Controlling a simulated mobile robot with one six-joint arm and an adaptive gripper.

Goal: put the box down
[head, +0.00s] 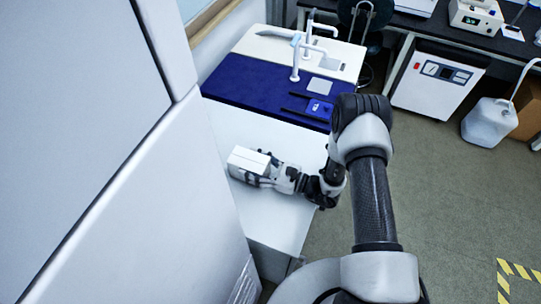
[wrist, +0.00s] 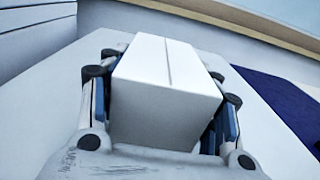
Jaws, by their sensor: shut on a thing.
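A white box (head: 248,160) is in my gripper (head: 262,174) over the white bench top at the left of the head view. In the wrist view the box (wrist: 165,85) sits between the two fingers of my gripper (wrist: 160,110), which press on its left and right sides. The box has a seam line along its top. The white bench top (head: 285,225) lies under the box. I cannot tell whether the underside of the box touches it.
A dark blue mat (head: 245,82) with a small blue item (head: 320,110) lies beyond the white top. A sink with white taps (head: 296,60) is behind it. A large pale cabinet (head: 90,130) stands close on the left. The white top is clear around the box.

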